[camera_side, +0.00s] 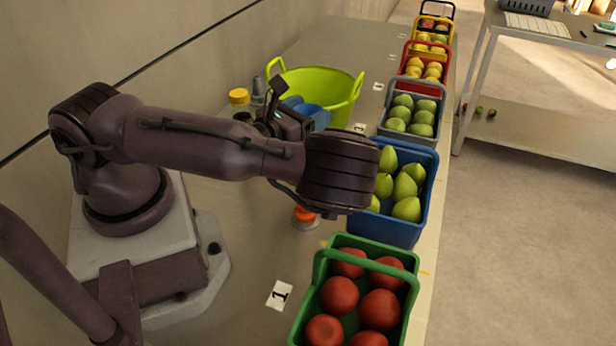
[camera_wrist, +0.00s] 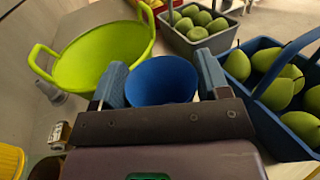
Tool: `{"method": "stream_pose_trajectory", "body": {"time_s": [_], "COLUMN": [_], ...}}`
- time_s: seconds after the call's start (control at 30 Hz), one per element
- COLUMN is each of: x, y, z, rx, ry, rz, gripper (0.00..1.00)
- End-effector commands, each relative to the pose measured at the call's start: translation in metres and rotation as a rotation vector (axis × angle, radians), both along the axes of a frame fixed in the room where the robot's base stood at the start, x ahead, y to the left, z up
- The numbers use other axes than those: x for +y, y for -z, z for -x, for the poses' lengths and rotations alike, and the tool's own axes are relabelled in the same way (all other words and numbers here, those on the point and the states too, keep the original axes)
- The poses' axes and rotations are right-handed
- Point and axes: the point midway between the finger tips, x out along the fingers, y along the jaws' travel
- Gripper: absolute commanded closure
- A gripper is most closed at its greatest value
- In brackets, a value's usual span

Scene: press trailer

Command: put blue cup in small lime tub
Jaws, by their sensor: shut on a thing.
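The lime tub (camera_side: 345,108) stands on the table behind my gripper in the side view, with its two handles raised. In the wrist view the lime tub (camera_wrist: 100,52) is at the upper left, its inside facing the camera. The blue cup (camera_wrist: 162,82) is between the two blue-grey fingers of my gripper (camera_wrist: 160,76), which is shut on it. The cup's open side faces the wrist camera. In the side view the blue cup (camera_side: 314,113) is in front of the tub's near wall, partly hidden by my wrist. I cannot tell its height above the table.
A row of fruit crates lines the right table edge: green with red fruit (camera_side: 320,300), blue with pears (camera_side: 402,232), grey with green fruit (camera_side: 410,135), and others farther back. A yellow-capped bottle (camera_side: 239,97) stands left of the tub. An orange-topped object (camera_side: 305,214) is below my arm.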

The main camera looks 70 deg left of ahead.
Motion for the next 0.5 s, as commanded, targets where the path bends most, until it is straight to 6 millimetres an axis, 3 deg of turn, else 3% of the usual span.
{"method": "stream_pose_trajectory", "body": {"time_s": [0.1,0.3,0.5], "x": [0.0,0.0,0.0], "y": [0.005,0.038,0.058], "z": [-0.001,-0.001,-0.001], "rx": [0.001,0.003,0.001], "ry": [0.002,0.002,0.001], "rz": [0.0,0.0,-0.001], "gripper": [0.53,0.53,0.53]}}
